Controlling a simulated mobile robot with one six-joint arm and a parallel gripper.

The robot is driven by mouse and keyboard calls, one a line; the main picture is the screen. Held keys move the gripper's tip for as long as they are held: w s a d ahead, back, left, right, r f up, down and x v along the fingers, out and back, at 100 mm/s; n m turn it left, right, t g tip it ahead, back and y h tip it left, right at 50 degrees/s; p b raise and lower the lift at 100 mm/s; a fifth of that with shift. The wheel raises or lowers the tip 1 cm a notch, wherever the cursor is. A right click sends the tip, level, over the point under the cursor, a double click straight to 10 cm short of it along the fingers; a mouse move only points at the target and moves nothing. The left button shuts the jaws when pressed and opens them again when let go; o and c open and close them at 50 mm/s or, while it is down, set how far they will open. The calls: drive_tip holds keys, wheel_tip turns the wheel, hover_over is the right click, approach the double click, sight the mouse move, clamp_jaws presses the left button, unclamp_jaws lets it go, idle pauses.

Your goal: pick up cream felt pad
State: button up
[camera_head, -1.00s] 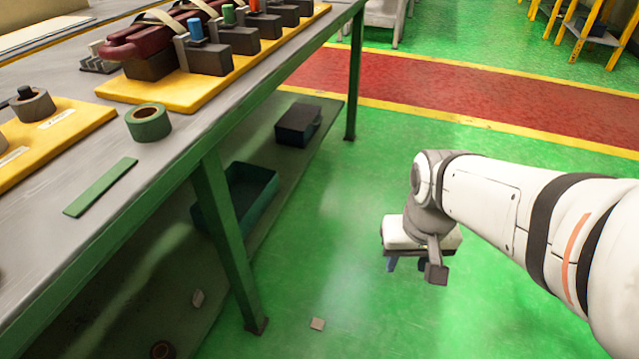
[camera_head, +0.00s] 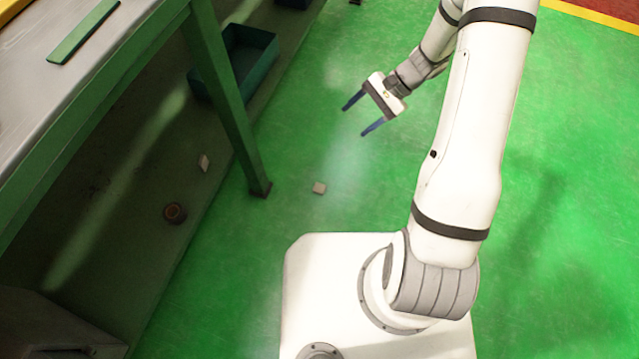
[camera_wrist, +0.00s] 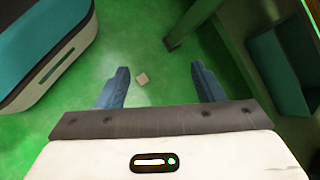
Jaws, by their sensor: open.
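A small cream felt pad (camera_head: 319,188) lies flat on the green floor, a little to the right of the foot of the green table leg.
The green table leg (camera_head: 228,100) stands close to the pad on the left. A dark teal bin (camera_head: 240,62) and a brown roll (camera_head: 175,212) are on the lower shelf (camera_head: 130,260). A green strip (camera_head: 84,30) lies on the tabletop.

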wheel_tip(320, 180, down, 20)
drive_tip(key=w+m+t+y, duration=0.3)
drive_tip(key=m+y, duration=0.1)
drive_tip(key=m, duration=0.2)
drive_tip(key=m+t, duration=0.4)
drive_tip(key=m, duration=0.4)
approach(323, 189)
drive_tip(key=shift+s+d+f+b, duration=0.15)
drive_tip(key=shift+f+b, duration=0.1)
drive_tip(key=shift+b, duration=0.15)
drive_tip(key=shift+a+f+t, duration=0.2)
drive_tip(key=shift+f+t, duration=0.1)
drive_tip(key=shift+b+x, duration=0.45)
drive_tip(key=shift+x, duration=0.45)
drive_tip(key=shift+r+b+x, duration=0.2)
drive_tip(key=shift+b+x, duration=0.45)
drive_tip(key=shift+x, duration=0.75)
drive_tip(key=shift+r+b+x, duration=0.15)
drive_tip(key=shift+b+x, duration=0.5)
drive_tip(key=shift+x, duration=0.75)
drive_tip(key=shift+a, duration=0.15)
drive_tip(key=c, duration=1.1)
